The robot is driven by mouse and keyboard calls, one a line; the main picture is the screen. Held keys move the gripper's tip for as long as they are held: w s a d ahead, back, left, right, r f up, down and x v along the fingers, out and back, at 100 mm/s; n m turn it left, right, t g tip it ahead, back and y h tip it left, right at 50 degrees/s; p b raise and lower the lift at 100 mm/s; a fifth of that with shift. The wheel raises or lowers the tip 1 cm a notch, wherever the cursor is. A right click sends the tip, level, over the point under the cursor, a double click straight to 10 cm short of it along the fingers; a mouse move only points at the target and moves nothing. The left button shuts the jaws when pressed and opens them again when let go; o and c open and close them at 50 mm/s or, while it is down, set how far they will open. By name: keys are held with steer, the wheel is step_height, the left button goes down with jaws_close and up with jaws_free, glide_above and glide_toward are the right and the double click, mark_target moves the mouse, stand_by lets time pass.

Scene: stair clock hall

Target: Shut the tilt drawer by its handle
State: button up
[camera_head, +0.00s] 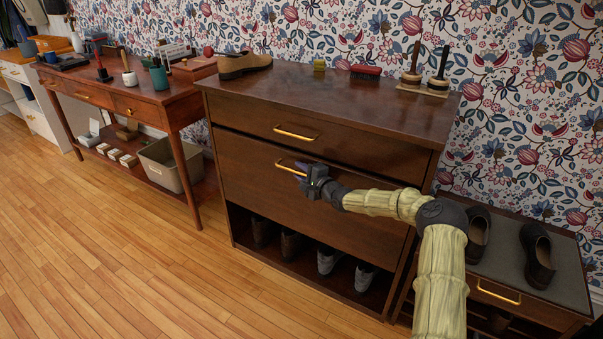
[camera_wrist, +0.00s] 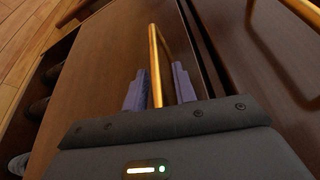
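The tilt drawer (camera_head: 305,193) is the wide dark wood front in the middle of the cabinet. Its top edge leans slightly out, with a dark gap under the drawer above. Its brass handle (camera_head: 288,167) is near the top edge. My gripper (camera_head: 304,178) is at the right part of this handle. In the wrist view, the handle (camera_wrist: 155,50) runs between the two purple fingers of my gripper (camera_wrist: 159,88), with a narrow space on each side. The fingers are apart and straddle the bar. The tilt drawer front also shows in the wrist view (camera_wrist: 105,75).
The upper drawer has its own brass handle (camera_head: 296,132). Shoes stand in the open shelf below. A shoe bench (camera_head: 560,290) is at right, a console table (camera_head: 150,100) at left. The floor in front is clear.

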steer(key=shift+d+r, duration=0.15)
steer(key=shift+r, duration=0.05)
steer(key=p+v, duration=0.4)
steer(key=v, duration=1.3)
steer(key=shift+s+f, duration=0.15)
steer(key=shift+f, duration=0.1)
steer(key=s+a+f+n+g+h, duration=0.3)
steer(key=s+a+f+n+g, duration=0.2)
steer(key=s+n+g, duration=0.3)
steer(key=s+d+r+n+g+h, duration=0.1)
steer(key=s+r+n+h, duration=0.15)
steer(key=s, duration=0.55)
steer(key=s+d+r+n+g+h, duration=0.15)
steer(key=s+r, duration=0.25)
steer(key=s, duration=0.5)
steer(key=s+d+r+n+g+h, duration=0.15)
steer(key=s+r, duration=0.25)
steer(key=s, duration=0.4)
steer(key=w+p+v, duration=0.3)
steer(key=p+v, duration=1.2)
steer(key=p, duration=0.1)
steer(key=w+a+r+p+v, duration=0.1)
steer(key=w+p+v, duration=0.2)
steer(key=p+v, duration=1.3)
steer(key=shift+a+r, duration=0.3)
steer(key=shift+r, duration=0.1)
